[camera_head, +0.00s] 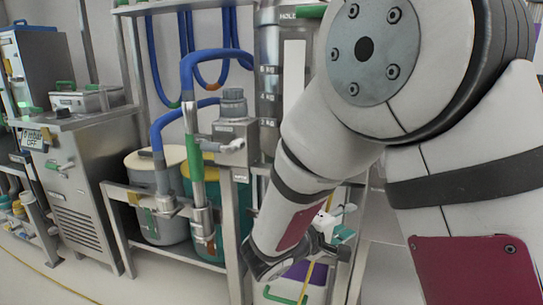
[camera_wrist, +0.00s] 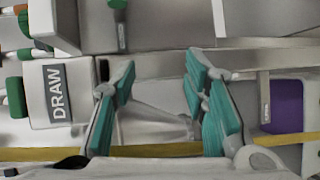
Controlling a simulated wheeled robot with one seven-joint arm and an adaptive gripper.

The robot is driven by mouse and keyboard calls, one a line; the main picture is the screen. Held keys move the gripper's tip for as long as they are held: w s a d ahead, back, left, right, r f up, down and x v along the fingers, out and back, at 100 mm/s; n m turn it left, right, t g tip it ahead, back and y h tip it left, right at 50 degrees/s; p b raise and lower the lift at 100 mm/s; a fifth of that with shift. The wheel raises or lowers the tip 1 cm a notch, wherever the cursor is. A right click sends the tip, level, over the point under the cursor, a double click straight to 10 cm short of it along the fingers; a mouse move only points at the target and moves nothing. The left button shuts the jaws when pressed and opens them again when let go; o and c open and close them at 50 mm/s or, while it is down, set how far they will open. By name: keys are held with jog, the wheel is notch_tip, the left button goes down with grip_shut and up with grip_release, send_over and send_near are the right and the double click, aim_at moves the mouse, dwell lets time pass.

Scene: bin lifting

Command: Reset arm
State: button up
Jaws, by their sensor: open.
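My gripper (camera_wrist: 160,80) is open, with its two teal-padded fingers spread in the wrist view. Nothing is held between the fingers; a grey metal surface shows behind the gap. In the head view my gripper (camera_head: 340,232) is small and partly hidden at the end of my arm, low right of centre. My arm is bent, with its upper part filling the right side and its forearm slanting down to the left.
A metal rack (camera_head: 112,205) holds bins, including a teal bin (camera_head: 236,190). Blue hoses (camera_head: 187,70) hang above. A steel cabinet (camera_head: 85,160) stands left. A purple object (camera_wrist: 285,107) and a white "DRAW" label box (camera_wrist: 52,92) are near my gripper. Open floor (camera_head: 170,285) lies in front.

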jog(key=s+d+r+m+g+y, duration=0.1)
jog(key=s+d+r+m+g, duration=0.2)
jog(key=s, duration=0.5)
jog(key=s+d+r+m+g, duration=0.1)
jog(key=s+d+m+g, duration=0.1)
jog(key=s+d+g, duration=0.35)
jog(key=s+d+r+m+g+y, duration=0.1)
jog(key=s+d+r+m+g, duration=0.15)
jog(key=s+d, duration=0.45)
jog(key=s+a+f+m+t+y, duration=0.1)
jog(key=s+a+y, duration=0.4)
jog(key=s+a, duration=0.3)
jog(key=s+a+f+y, duration=0.1)
jog(key=s+a+y, duration=0.4)
jog(key=s, duration=0.5)
notch_tip(320, 180, up, 37)
jog(key=t+p, duration=0.4)
jog(key=p, duration=3.1)
jog(key=shift+d+r, duration=0.15)
jog(key=shift+w, duration=0.15)
